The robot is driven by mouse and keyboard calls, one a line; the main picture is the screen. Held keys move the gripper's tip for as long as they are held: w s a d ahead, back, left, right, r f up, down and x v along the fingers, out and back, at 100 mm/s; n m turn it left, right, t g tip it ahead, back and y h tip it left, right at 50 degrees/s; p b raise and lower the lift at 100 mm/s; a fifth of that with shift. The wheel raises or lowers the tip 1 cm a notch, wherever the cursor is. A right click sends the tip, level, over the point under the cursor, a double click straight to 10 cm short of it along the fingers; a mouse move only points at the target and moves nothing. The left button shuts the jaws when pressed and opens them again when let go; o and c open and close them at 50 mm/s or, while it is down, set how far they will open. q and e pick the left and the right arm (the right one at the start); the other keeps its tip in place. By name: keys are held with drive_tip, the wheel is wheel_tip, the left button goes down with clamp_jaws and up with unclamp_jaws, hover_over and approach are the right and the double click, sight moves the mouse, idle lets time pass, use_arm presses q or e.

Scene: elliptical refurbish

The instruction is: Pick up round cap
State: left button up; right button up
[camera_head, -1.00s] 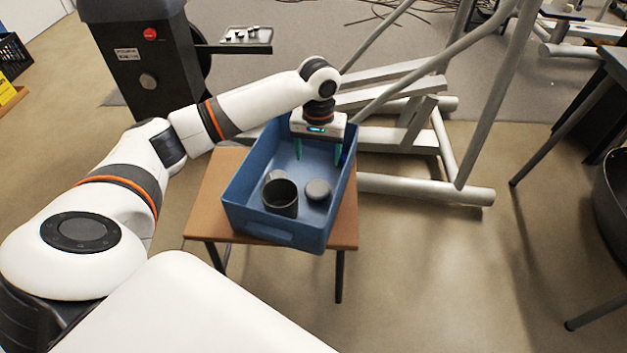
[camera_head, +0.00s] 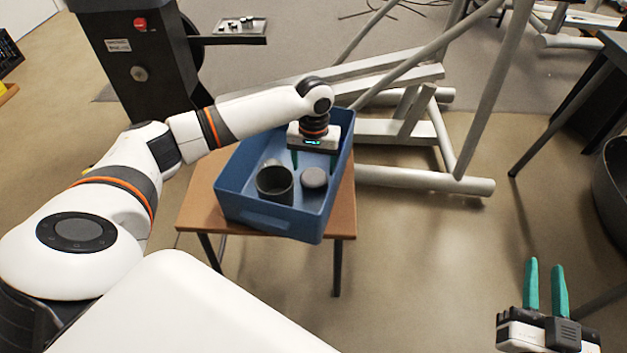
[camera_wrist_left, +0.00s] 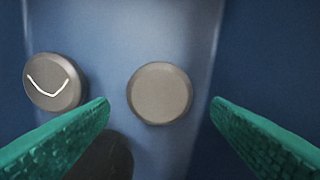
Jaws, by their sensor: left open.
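A grey round cap (camera_head: 314,177) lies in the blue bin (camera_head: 279,222), right of a dark mug (camera_head: 274,184). My left gripper (camera_head: 314,164) is open over the bin, its green fingers pointing down just behind this cap. In the left wrist view a plain round cap (camera_wrist_left: 160,93) sits centred between the open fingers (camera_wrist_left: 160,104), with nothing held. A second round cap with a white curved mark (camera_wrist_left: 54,82) lies left of it. A dark round shape, likely the mug, shows below. My right gripper (camera_head: 545,268) is empty, fingers up and slightly apart, at lower right.
The bin stands on a small wooden table (camera_head: 202,190); its walls surround the left gripper closely. Grey exercise-machine tubes (camera_head: 425,180) lie right behind the table. A black machine housing (camera_head: 130,65) stands at back left.

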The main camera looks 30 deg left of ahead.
sight(313, 176)
use_arm(q)
wheel_tip(313, 176, down, 4)
drive_tip(key=shift+r+b, duration=0.25)
drive_tip(key=shift+b, duration=0.55)
drive_tip(key=shift+f, duration=0.1)
use_arm(e)
wheel_tip(313, 176, up, 7)
drive_tip(key=s+t+y, duration=0.1)
drive_tip(key=s+t, duration=0.1)
drive_tip(key=t, duration=0.3)
drive_tip(key=shift+a+y, duration=0.3)
drive_tip(key=shift+y, duration=0.1)
use_arm(q)
drive_tip(key=c, duration=0.7)
